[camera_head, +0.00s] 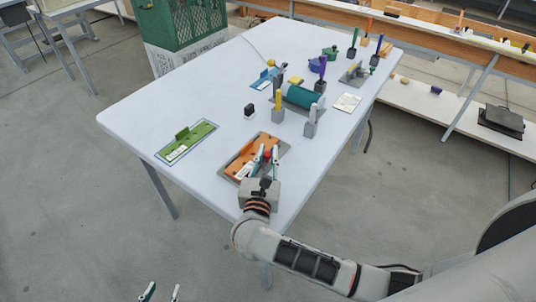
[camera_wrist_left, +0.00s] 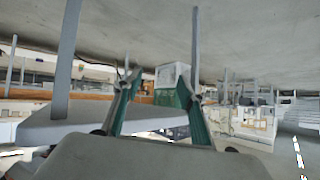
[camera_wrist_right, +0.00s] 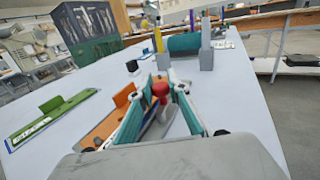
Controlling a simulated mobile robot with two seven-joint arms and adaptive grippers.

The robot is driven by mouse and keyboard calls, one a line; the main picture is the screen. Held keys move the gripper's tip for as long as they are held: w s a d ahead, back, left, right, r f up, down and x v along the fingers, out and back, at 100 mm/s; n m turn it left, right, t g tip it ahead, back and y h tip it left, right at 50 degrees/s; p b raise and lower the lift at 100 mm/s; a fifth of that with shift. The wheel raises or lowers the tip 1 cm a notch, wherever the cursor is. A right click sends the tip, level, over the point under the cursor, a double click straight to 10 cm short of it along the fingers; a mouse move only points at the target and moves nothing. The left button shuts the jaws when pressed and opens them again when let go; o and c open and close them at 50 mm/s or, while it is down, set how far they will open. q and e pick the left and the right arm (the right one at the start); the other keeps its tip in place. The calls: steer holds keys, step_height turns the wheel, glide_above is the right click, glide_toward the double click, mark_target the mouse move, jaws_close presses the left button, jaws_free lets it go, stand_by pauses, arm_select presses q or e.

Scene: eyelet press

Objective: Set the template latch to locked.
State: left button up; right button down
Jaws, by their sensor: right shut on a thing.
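The orange template (camera_head: 240,158) lies on a grey plate near the table's front edge. A red ball knob (camera_wrist_right: 160,88) on a lever stands beside its orange block; I take it to be the template latch. It also shows in the head view (camera_head: 267,154). My right gripper (camera_head: 267,156) reaches over the plate and is shut on the red knob, which sits between its fingertips in the right wrist view. The fingers hide part of the lever and any lock marking. My left gripper (camera_head: 162,291) hangs low in front of the table, open and empty; its spread fingers show in the left wrist view (camera_wrist_left: 160,85).
A green template (camera_head: 187,141) lies to the left on the table. A small black-and-white block (camera_head: 249,111), a teal roller (camera_head: 303,97) and yellow-topped and white posts stand behind the orange template.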

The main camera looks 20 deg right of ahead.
steer(key=shift+f+n+t+y, duration=0.1)
steer(key=shift+n+t+y, duration=0.2)
steer(key=shift+n+y, duration=0.5)
steer(key=n+y+b, duration=0.1)
steer(key=y, duration=0.2)
steer(key=n+t+y+b, duration=0.1)
steer(key=n+y, duration=0.1)
steer(key=y, duration=0.1)
steer(key=shift+w+a, duration=0.15)
steer(key=shift+w, duration=0.05)
steer(key=n+y, duration=0.1)
steer(key=n+y+b, duration=0.1)
steer(key=y, duration=0.1)
steer(key=n+y, duration=0.1)
steer(key=y, duration=0.1)
steer(key=shift+w+a+n+g+b, duration=0.1)
steer(key=shift+a+n+g+b, duration=0.2)
steer(key=shift+n, duration=0.1)
steer(key=y, duration=0.1)
steer(key=n+g+y+b, duration=0.1)
steer(key=shift+a+f+n+y, duration=0.1)
steer(key=shift+a+n+y, duration=0.05)
steer(key=shift+n+y, duration=0.15)
steer(key=shift+a+n+g+y+b, duration=0.15)
steer(key=shift+n+g+y+b, duration=0.3)
steer(key=shift+y, duration=0.25)
steer(key=shift+r, duration=0.25)
